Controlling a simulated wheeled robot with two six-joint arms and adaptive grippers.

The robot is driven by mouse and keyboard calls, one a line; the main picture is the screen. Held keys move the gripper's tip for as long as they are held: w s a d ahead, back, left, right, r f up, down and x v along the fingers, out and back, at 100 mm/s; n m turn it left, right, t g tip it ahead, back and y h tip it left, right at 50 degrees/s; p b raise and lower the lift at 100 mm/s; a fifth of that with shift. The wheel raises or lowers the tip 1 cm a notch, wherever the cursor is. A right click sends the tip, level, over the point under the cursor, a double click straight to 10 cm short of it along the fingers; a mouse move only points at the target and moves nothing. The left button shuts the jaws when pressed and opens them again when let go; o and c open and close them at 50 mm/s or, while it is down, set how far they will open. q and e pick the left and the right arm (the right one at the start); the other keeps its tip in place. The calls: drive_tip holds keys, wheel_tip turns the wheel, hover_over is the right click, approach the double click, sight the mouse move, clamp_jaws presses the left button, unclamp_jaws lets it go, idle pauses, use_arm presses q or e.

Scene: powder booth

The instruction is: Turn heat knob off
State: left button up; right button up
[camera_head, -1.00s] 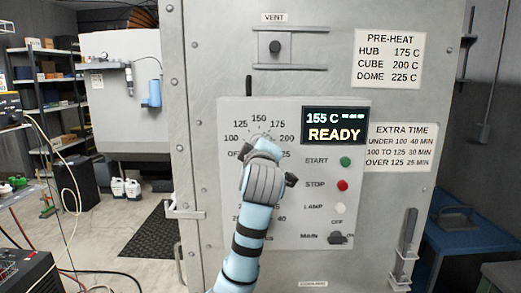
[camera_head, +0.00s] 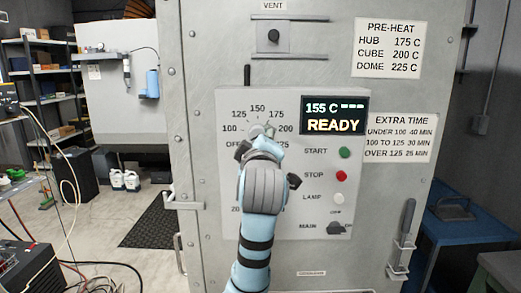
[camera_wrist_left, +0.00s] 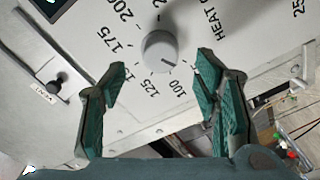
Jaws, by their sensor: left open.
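The heat knob is a round grey dial in the left wrist view (camera_wrist_left: 160,52), on a light panel with printed numbers. Its dark pointer line points towards the 100 mark. In the head view the knob (camera_head: 256,130) shows just above my gripper, partly hidden. My left gripper (camera_head: 258,142) is in front of the dial. In the left wrist view its two green-padded fingers (camera_wrist_left: 160,66) are spread apart on either side of the knob, empty, with the knob ahead of the tips. My right gripper is not in view.
The display (camera_head: 335,115) reads 155 C and READY. The green start button (camera_head: 345,152), red stop button (camera_head: 341,176), lamp button (camera_head: 339,198) and main switch (camera_head: 339,228) are right of the arm. A door handle (camera_head: 402,238) is further right.

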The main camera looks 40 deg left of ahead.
use_arm(q)
drive_tip(key=v, duration=0.6)
drive_tip(key=shift+d, duration=0.2)
drive_tip(key=shift+s+a, duration=0.1)
